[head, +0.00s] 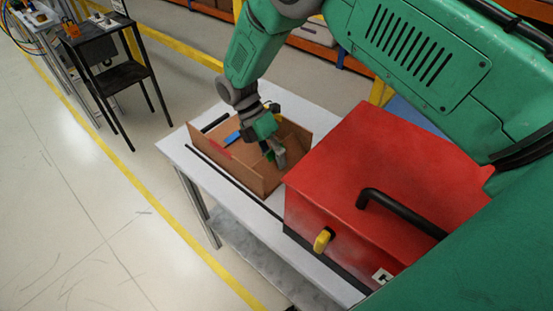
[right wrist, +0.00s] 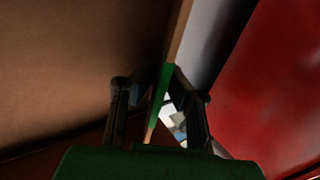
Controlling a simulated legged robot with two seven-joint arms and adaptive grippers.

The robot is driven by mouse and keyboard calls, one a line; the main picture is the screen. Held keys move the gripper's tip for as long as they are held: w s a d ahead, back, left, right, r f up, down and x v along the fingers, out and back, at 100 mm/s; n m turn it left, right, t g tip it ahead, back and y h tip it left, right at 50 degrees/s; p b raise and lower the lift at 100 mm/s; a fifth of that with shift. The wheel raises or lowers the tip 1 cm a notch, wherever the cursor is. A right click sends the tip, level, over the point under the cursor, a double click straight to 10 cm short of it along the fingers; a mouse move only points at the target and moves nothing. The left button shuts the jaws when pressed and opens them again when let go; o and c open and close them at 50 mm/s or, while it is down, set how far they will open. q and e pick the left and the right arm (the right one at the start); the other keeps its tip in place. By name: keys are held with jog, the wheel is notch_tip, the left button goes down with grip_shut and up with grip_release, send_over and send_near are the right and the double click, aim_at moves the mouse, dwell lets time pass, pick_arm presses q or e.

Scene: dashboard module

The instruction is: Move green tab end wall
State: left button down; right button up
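A brown box with upright walls (head: 232,166) stands on the white table in the head view, with blue and red patches inside. My right gripper (head: 278,157) reaches down at its right end, beside a small green tab (head: 268,153). In the right wrist view a thin brown wall with a green tab (right wrist: 162,88) is seen nearly edge-on between the fingers of my right gripper (right wrist: 167,72). The fingertips close in on it from both sides. The gripper hides part of this wall in the head view. My left gripper is not in view.
A large red case (head: 350,165) with a black handle and a yellow latch stands close to the right of the box. The white table (head: 180,147) has a bare strip along its front left edge. A black stand (head: 100,60) is farther left.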

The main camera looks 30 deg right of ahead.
jog(key=shift+o, duration=0.8)
jog(key=shift+w+r, duration=0.15)
jog(key=shift+r, duration=0.05)
jog(key=v, duration=1.1)
jog(key=shift+w+r, duration=0.15)
jog(key=shift+w, duration=0.05)
